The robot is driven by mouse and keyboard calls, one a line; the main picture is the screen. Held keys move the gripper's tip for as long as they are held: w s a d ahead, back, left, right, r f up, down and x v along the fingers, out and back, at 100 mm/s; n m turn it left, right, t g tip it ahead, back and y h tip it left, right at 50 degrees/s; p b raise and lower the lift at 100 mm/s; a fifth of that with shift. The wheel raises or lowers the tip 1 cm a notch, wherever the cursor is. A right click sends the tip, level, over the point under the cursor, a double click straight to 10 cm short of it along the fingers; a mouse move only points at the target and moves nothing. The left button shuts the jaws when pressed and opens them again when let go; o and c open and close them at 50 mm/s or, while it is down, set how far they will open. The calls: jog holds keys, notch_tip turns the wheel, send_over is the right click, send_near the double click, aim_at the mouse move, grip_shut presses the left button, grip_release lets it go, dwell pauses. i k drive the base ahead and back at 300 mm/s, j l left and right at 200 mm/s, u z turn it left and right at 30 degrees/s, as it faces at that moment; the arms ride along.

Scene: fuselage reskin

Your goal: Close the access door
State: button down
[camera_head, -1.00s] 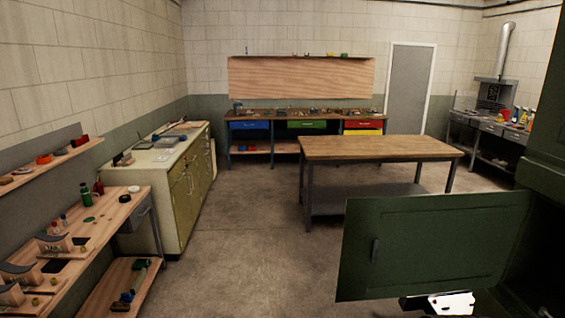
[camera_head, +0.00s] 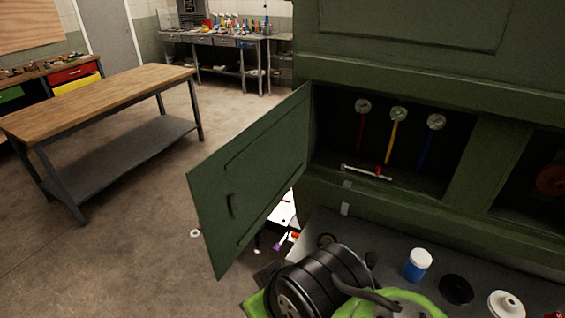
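The access door (camera_head: 250,185) is a dark green panel with a small dark handle (camera_head: 233,206). It stands open, swung out to the left of the bay, hinged along the left edge of the opening. The open bay (camera_head: 395,150) in the green fuselage wall shows several round gauges with red, yellow and blue lines below them. My gripper cannot be made out in this view.
Small items lie behind the door's lower edge. A wooden-topped table (camera_head: 100,98) stands left, with clear floor (camera_head: 130,250) before it.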

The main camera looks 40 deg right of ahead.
aim_at(260, 164)
jog(key=i+j+z, duration=0.1)
jog(key=j+z, duration=0.2)
jog(key=z, duration=0.15)
jog(key=i+j+z, duration=0.1)
jog(key=j+z, duration=0.6)
jog(key=z, duration=0.15)
jog(key=j+z, duration=0.4)
jog(key=k+j+z, duration=0.1)
jog(key=j+z, duration=0.15)
jog(key=z, duration=0.2)
jog(key=k+j+u, duration=0.1)
jog(key=u, duration=2.5)
jog(key=i, duration=0.05)
